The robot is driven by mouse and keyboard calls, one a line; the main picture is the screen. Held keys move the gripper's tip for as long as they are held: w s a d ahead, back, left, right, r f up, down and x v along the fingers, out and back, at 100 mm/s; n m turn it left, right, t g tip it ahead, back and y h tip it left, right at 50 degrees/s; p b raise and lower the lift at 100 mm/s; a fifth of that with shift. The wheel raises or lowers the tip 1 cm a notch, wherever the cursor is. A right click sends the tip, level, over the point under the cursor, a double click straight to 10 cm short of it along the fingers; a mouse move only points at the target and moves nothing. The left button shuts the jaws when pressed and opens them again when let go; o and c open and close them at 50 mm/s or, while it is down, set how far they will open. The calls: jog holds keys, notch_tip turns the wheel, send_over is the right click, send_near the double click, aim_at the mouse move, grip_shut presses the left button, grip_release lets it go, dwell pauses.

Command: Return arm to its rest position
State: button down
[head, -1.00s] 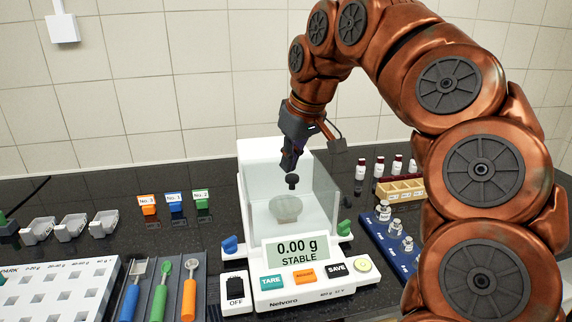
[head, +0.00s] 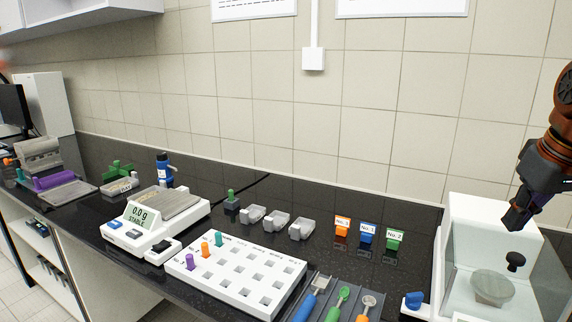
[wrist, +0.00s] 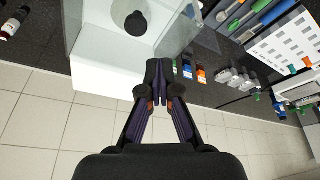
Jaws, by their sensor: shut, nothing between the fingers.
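My gripper (head: 513,222) is at the right side of the head view, above the glass-walled analytical balance (head: 462,212). In the wrist view its two dark fingers (wrist: 163,90) are together, with nothing between them. The knob also shows in the wrist view (wrist: 136,22), apart from the fingers. A round pale pan (head: 492,288) shows through the glass. Most of my arm is outside the head view.
A white rack (head: 236,272) with coloured pegs, a tool tray (head: 328,300) and another balance (head: 150,222) stand to the left on the black counter. Labelled orange, blue and green holders (head: 367,236) stand near the wall. The tiled wall closes off the back.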

jog(key=s+a+f+n+g+p, duration=0.1)
jog(key=s+a+f+p, duration=0.1)
jog(key=a+f, duration=0.45)
jog(key=s+a+f+n+g+p, duration=0.1)
jog(key=s+a+f+g, duration=0.15)
jog(key=a, duration=0.65)
jog(key=s+a+f+m+g+p, duration=0.1)
jog(key=s+a+f, duration=0.1)
jog(key=s+f, duration=0.4)
jog(key=s+a+f+g+p, duration=0.1)
jog(key=s+a+f+p, duration=0.1)
jog(key=s+f, duration=0.4)
jog(key=shift+s+a+f+m, duration=0.2)
jog(key=shift+s+a+m, duration=0.25)
jog(key=shift+s, duration=0.35)
